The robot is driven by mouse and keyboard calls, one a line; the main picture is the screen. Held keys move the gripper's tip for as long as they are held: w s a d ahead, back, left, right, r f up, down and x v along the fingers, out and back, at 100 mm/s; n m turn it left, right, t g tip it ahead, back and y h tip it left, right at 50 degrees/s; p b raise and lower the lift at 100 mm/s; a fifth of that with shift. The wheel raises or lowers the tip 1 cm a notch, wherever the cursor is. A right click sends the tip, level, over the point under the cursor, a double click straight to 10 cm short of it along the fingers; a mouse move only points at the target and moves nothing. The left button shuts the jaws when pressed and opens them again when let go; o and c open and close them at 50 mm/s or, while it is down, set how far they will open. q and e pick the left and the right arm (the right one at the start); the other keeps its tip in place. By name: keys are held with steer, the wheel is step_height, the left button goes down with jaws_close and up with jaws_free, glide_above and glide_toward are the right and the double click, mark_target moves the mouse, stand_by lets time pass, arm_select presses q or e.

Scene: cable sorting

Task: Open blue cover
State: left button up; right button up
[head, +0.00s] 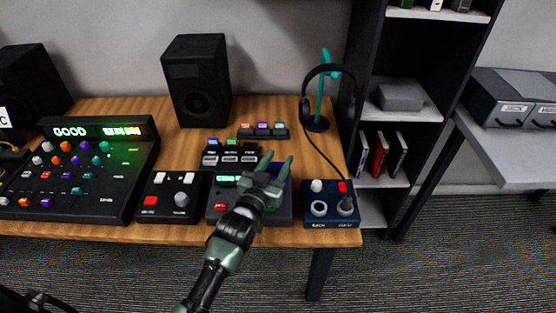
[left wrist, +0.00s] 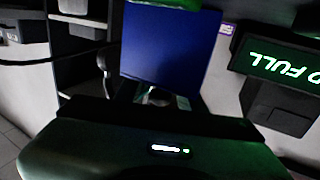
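The blue cover (head: 283,172) is on the dark console box (head: 214,198) with a small green display, partly hidden behind my left gripper. In the left wrist view a flat blue panel (left wrist: 170,45), seemingly this cover, stands raised and fills the upper middle. My left gripper (head: 277,160) is over the right part of the console, its two green fingertips apart with nothing seen between them. Whether a finger touches the cover I cannot tell. My right gripper is not seen.
A blue box (head: 330,212) with knobs and a plugged cable stands to the right. A button box (head: 172,200) and a large mixer (head: 90,180) stand to the left. Behind are a speaker (head: 197,80), small cartridge racks (head: 232,155) and headphones on a teal stand (head: 318,122).

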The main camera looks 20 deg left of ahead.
arm_select(q)
jaws_close()
stand_by(1.5)
